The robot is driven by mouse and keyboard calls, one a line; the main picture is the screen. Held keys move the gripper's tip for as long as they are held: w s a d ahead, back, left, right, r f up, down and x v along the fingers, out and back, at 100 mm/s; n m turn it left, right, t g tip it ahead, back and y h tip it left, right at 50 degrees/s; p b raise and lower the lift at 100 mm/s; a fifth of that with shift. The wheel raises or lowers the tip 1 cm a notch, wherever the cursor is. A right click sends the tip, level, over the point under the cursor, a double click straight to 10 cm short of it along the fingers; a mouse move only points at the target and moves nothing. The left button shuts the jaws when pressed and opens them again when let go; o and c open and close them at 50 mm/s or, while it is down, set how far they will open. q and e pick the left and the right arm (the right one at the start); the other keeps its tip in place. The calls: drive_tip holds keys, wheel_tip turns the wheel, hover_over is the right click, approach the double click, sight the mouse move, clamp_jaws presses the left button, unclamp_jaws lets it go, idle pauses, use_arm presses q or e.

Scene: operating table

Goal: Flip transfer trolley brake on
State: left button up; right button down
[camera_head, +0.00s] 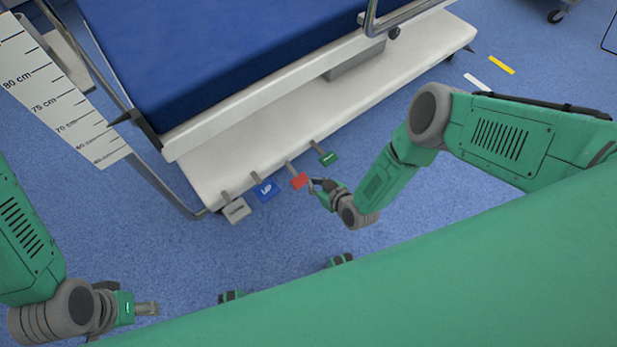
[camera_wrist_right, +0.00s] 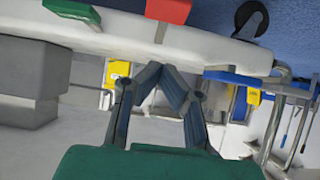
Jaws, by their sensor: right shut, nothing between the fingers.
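The transfer trolley (camera_head: 230,150) has a blue mattress and a white base with a row of pedals along its near edge. From left to right they are a grey pedal (camera_head: 236,210), a blue pedal marked UP (camera_head: 265,189), a red pedal (camera_head: 299,181) and a green pedal (camera_head: 328,158). My right gripper (camera_head: 316,185) is shut and empty, just right of the red pedal; contact cannot be told. In the right wrist view its fingertips (camera_wrist_right: 160,72) meet below the red pedal (camera_wrist_right: 168,10), with the green pedal (camera_wrist_right: 72,12) to the left. My left gripper (camera_head: 150,308) hangs at lower left, away from the trolley; its jaw state is unclear.
A ruler-marked panel (camera_head: 55,100) stands at the left beside the trolley. A metal rail (camera_head: 400,15) runs along the trolley's upper side. The blue floor (camera_head: 170,250) before the pedals is mostly clear. The wrist view also shows a black caster wheel (camera_wrist_right: 250,18).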

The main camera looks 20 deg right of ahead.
drive_tip(key=f+p+v, duration=0.1)
drive_tip(key=p+v, duration=0.1)
drive_tip(key=v, duration=0.4)
drive_tip(key=shift+s+d, duration=0.3)
drive_tip(key=shift+s, duration=0.25)
drive_tip(key=s+r+m+g+p, duration=0.1)
drive_tip(key=s+r+g+p, duration=0.45)
drive_tip(key=r, duration=0.85)
drive_tip(key=s+d+r+m+g+h+p, duration=0.1)
drive_tip(key=s+d+r+g+h+p, duration=0.1)
drive_tip(key=s+d+r, duration=0.3)
drive_tip(key=s+d+r+m+g+h+p, duration=0.1)
drive_tip(key=s+d+r, duration=0.4)
drive_tip(key=r, duration=0.8)
drive_tip(key=s+g+h+p, duration=0.1)
drive_tip(key=s+g, duration=0.1)
drive_tip(key=s, duration=0.1)
drive_tip(key=shift+s+p, duration=0.3)
drive_tip(key=shift+s, duration=0.05)
drive_tip(key=shift+w+f, duration=0.1)
